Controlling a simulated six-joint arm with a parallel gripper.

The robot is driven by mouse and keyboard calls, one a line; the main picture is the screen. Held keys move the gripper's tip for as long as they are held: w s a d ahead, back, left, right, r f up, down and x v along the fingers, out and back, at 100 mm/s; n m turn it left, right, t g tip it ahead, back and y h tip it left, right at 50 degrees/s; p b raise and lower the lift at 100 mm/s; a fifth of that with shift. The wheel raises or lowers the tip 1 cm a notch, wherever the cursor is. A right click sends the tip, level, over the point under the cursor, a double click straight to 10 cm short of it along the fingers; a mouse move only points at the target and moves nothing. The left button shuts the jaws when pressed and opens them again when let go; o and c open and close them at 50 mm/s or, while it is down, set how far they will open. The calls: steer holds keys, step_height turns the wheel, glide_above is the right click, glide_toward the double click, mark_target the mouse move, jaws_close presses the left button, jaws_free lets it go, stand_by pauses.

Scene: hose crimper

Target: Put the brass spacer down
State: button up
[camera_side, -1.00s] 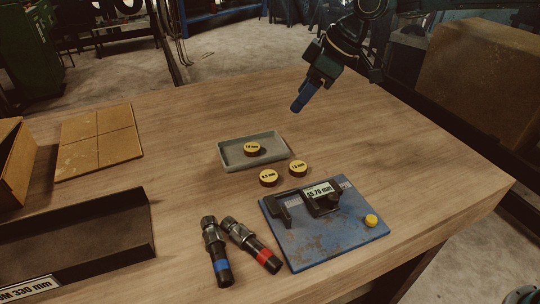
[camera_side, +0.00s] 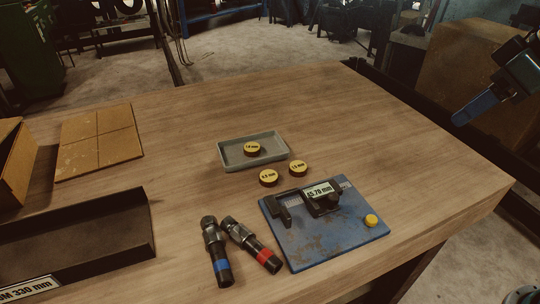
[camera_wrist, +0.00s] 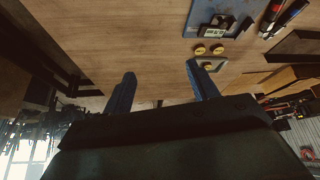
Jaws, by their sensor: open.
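Three round brass spacers with yellow labelled tops are on the table. One spacer (camera_side: 252,149) lies inside the shallow grey tray (camera_side: 226,160). The other two, a left spacer (camera_side: 268,177) and a right spacer (camera_side: 298,167), lie on the bare wood just in front of the tray. My gripper (camera_side: 476,108) is at the far right of the side view, raised and well away from the spacers. In the wrist view its two blue fingers (camera_wrist: 160,82) are spread apart with nothing between them. The spacers show small at the upper right there.
A blue plate (camera_side: 305,245) with a gauge reading 45.70 mm and a yellow knob stands at front right. Two hose fittings, blue-banded (camera_side: 217,250) and red-banded (camera_side: 250,244), lie left of it. A black tray (camera_side: 75,235) and cardboard (camera_side: 98,142) are left. The table's back right is clear.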

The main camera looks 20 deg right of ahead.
steer(key=s+d+f+m, duration=0.1)
steer(key=s+d+f, duration=0.1)
steer(key=s, duration=0.3)
steer(key=s+d+f+m+h, duration=0.1)
steer(key=s+d+f+m, duration=0.1)
steer(key=s, duration=0.4)
steer(key=shift+d+f, duration=0.2)
steer(key=shift+f, duration=0.05)
stand_by(0.6)
